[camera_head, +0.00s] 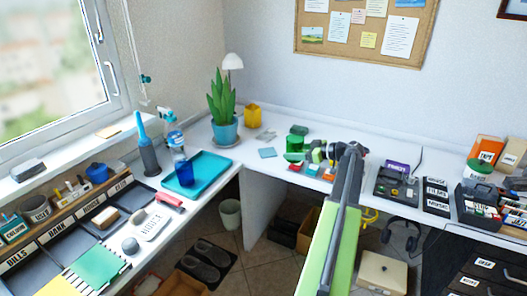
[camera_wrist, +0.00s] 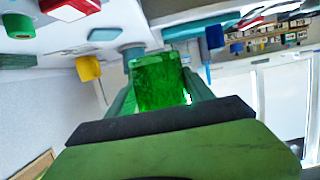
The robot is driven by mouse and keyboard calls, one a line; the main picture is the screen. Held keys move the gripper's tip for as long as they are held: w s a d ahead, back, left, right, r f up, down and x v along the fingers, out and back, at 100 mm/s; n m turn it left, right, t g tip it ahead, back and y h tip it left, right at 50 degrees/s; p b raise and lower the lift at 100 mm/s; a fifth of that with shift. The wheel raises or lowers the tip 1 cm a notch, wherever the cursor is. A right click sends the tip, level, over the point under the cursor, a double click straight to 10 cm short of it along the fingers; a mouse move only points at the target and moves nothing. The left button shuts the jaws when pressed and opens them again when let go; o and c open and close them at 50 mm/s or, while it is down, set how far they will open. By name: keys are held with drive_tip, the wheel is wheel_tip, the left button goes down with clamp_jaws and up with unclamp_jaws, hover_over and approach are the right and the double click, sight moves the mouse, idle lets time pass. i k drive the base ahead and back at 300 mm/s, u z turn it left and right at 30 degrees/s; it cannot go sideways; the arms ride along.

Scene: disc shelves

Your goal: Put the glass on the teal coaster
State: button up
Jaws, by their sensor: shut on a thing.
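The green glass (camera_wrist: 158,84) is see-through and sits between the fingers of my gripper (camera_wrist: 161,95) in the wrist view. In the head view the glass (camera_head: 295,144) is over the back desk, with my gripper (camera_head: 296,156) shut on it.
A potted plant (camera_head: 224,130) and a yellow cup (camera_head: 253,116) stand behind the coaster. A blue tray (camera_head: 215,160) holding a blue glass (camera_head: 185,173) lies to its left. A red item (camera_head: 295,166) and other small things crowd the desk to its right.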

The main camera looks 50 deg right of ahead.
sight(268, 152)
drive_tip(key=i, duration=0.95)
drive_tip(key=z, duration=0.05)
